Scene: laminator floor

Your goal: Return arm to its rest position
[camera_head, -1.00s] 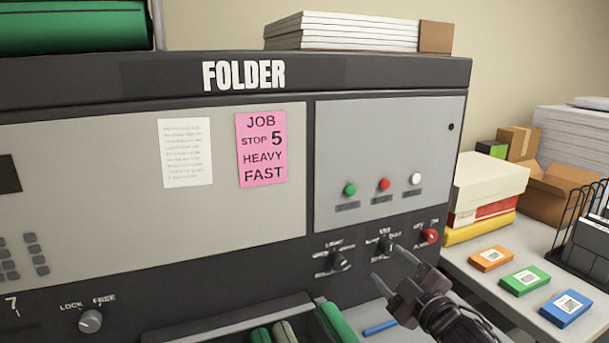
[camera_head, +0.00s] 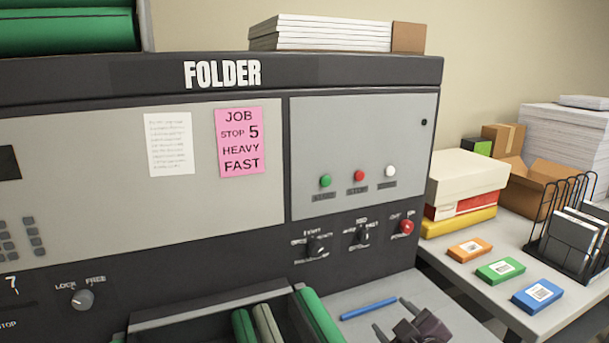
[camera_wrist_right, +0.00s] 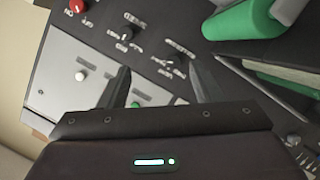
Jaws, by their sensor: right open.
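My right gripper (camera_head: 392,318) is at the bottom of the head view, low in front of the folder machine (camera_head: 340,150). Its jaws are open and empty, and it touches no knob. In the right wrist view its two fingers (camera_wrist_right: 160,88) stand apart, with the control panel beyond them. The two black knobs (camera_head: 316,246) and (camera_head: 362,236) and the red knob (camera_head: 406,227) are on the dark strip above the gripper. My left gripper is not in view.
A blue stick (camera_head: 368,309) lies on the grey surface just beside the gripper. Green rollers (camera_head: 318,316) are to its left. A side table on the right holds orange (camera_head: 469,249), green (camera_head: 500,271) and blue (camera_head: 537,295) boxes and a wire rack (camera_head: 575,235).

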